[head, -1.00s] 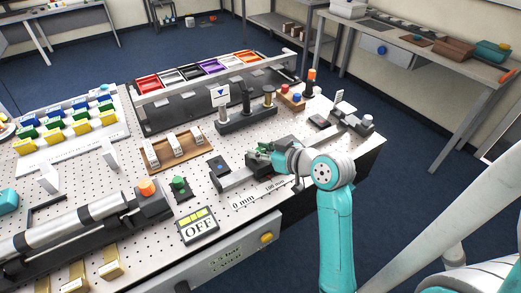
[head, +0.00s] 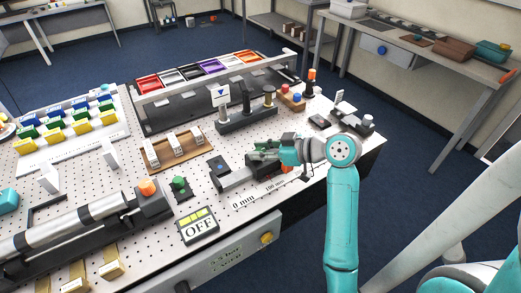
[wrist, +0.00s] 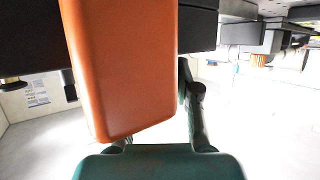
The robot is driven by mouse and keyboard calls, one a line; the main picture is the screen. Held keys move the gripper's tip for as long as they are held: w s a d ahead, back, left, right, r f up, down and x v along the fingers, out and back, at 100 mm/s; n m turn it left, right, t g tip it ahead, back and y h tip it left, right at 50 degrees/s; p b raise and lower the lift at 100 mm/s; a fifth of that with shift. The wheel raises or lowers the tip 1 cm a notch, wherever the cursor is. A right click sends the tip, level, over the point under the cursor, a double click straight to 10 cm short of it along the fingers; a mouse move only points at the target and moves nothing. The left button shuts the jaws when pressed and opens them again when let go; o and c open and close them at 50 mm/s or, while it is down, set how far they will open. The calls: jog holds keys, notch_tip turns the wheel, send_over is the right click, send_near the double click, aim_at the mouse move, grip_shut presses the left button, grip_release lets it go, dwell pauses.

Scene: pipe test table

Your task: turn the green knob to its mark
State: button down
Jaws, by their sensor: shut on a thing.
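The green knob (head: 179,183) stands upright on a small dark base on the pegboard table, left of my gripper and apart from it. Its mark is too small to make out. My gripper (head: 258,160) is at the slide with the printed millimetre scale, to the right of the knob. In the wrist view it is shut on an orange block (wrist: 125,75), which fills the middle of that view. In the head view the block is mostly hidden by the gripper. The knob does not show in the wrist view.
The OFF display (head: 198,226) stands in front of the knob. A cylinder unit with an orange cap (head: 147,187) is at its left. A brown board with white switches (head: 177,149) lies behind.

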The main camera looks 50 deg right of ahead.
jog(key=c, duration=0.8)
grip_release()
jog(key=shift+f, duration=0.1)
jog(key=shift+s+d, duration=0.1)
jog(key=v, duration=0.7)
jog(key=shift+s, duration=0.15)
